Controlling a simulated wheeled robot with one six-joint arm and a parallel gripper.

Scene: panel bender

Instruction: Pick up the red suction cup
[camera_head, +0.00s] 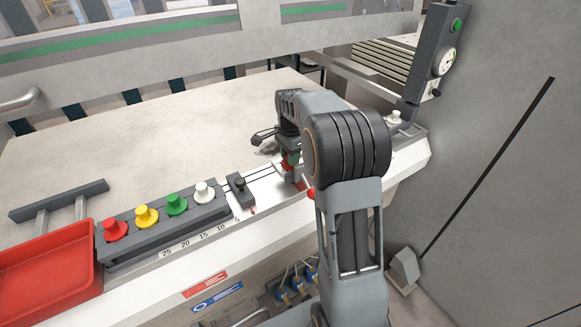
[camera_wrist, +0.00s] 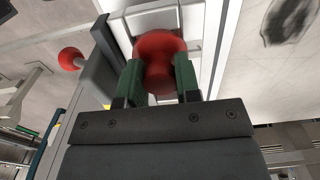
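In the wrist view a red suction cup (camera_wrist: 158,48) stands between the green finger pads of my gripper (camera_wrist: 159,82). The pads lie flush against both sides of its narrower part, with no gap showing. In the head view my gripper (camera_head: 290,160) points down at the rail, with red (camera_head: 299,184) showing beneath it; my arm hides much of this spot. Another red suction cup (camera_head: 115,229) stands at the left end of the grey rack, well left of my gripper.
Yellow (camera_head: 147,216), green (camera_head: 177,204) and white (camera_head: 205,192) cups stand in the rack (camera_head: 160,232). A red tray (camera_head: 50,272) is at the left. A red ball knob (camera_head: 311,192) is close by my gripper. A grey post with a gauge (camera_head: 446,61) stands at the right.

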